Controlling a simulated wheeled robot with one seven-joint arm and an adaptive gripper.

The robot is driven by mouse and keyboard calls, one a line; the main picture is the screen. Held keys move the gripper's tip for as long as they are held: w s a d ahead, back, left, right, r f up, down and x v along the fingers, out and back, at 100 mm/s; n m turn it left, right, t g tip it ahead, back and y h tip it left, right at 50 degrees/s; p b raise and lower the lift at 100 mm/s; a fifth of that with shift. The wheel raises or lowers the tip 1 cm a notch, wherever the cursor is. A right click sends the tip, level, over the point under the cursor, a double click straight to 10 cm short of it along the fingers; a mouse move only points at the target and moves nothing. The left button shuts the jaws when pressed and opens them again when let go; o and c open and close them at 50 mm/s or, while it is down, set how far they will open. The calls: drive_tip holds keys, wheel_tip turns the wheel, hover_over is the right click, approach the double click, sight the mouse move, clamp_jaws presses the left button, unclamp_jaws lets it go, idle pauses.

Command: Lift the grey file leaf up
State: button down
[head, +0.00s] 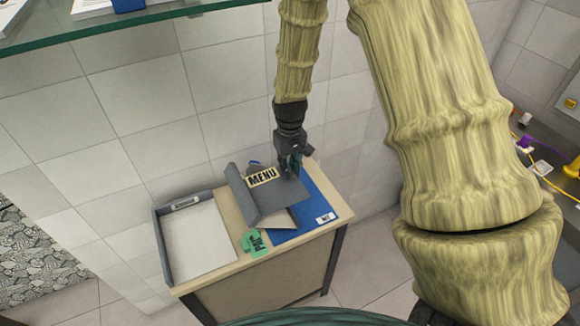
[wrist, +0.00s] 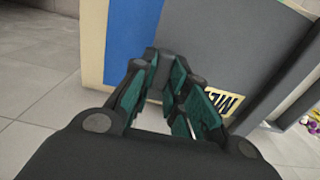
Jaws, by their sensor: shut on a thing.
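The grey file leaf (head: 275,203) bears a cream MENU label (head: 262,177) and lies tilted on the small cabinet, with pale paper (head: 279,221) showing under its front edge. My gripper (head: 291,167) is at the leaf's far right edge, beside the label, pointing down and shut on the leaf. In the wrist view, the teal-padded fingers of my gripper (wrist: 165,85) are close together at the edge of the grey leaf (wrist: 270,55). The label (wrist: 222,99) is partly hidden behind the right finger. The exact contact is hard to see.
A blue folder (head: 313,207) lies right of and partly under the leaf. A grey tray (head: 160,240) with white paper stands at the left. A green tag (head: 254,243) is at the cabinet's (head: 262,272) front edge. A glass shelf (head: 120,30) hangs upper left.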

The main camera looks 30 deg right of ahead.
drive_tip(key=c, duration=1.4)
unclamp_jaws()
drive_tip(key=shift+r, duration=0.1)
